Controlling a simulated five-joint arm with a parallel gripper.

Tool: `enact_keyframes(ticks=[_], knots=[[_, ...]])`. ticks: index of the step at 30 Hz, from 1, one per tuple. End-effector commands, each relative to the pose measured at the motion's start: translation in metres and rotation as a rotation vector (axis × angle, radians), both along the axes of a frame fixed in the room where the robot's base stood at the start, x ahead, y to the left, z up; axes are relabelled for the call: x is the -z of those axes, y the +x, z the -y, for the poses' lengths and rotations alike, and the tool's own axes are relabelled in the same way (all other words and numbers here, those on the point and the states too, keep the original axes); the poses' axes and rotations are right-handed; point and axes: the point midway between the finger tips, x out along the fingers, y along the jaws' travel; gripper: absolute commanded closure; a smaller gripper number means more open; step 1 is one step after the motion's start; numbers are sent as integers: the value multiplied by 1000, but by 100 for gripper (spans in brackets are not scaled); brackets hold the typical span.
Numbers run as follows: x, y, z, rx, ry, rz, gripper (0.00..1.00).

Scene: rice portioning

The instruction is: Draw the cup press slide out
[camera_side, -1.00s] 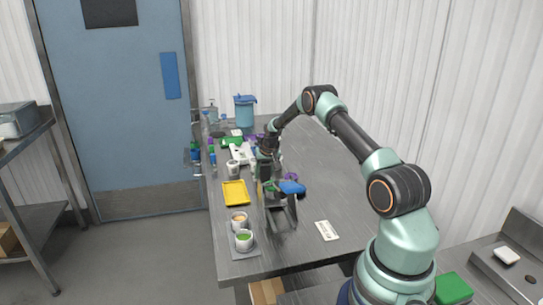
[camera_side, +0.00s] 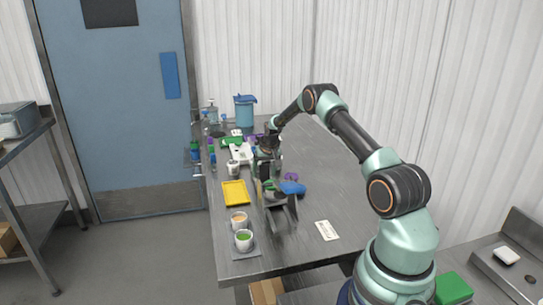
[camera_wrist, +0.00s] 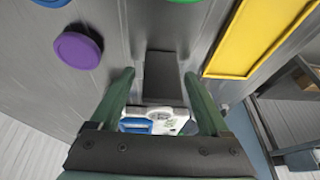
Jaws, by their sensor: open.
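A dark grey fixture (camera_side: 282,208) stands near the table's middle in the side view; I take it for the cup press but cannot make out its slide for certain. In the wrist view a dark grey block (camera_wrist: 160,75) lies between my fingertips, with a plain grey strip running up from it. My gripper (camera_wrist: 159,75) is open, one finger on either side of that block. I cannot tell whether the fingers touch it. In the side view my gripper (camera_side: 264,180) is just behind the fixture, small and partly merged with it.
A yellow tray (camera_side: 235,193) lies left of my gripper. Blue (camera_side: 293,188) and purple (camera_side: 291,177) pieces lie to its right, and a green one (camera_side: 269,187) is close by. Two filled cups stand at the front. A white device (camera_side: 240,153) is behind. The table's right side is mostly clear.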

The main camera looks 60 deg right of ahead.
Motion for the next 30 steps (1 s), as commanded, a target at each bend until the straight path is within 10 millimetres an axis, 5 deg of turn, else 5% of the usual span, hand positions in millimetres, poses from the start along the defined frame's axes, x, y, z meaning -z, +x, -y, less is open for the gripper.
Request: enact_keyframes(ticks=[18, 30], knots=[[-87, -28, -21, 1, -2, 2, 20], [-105, -35, -26, 2, 0, 0, 20]])
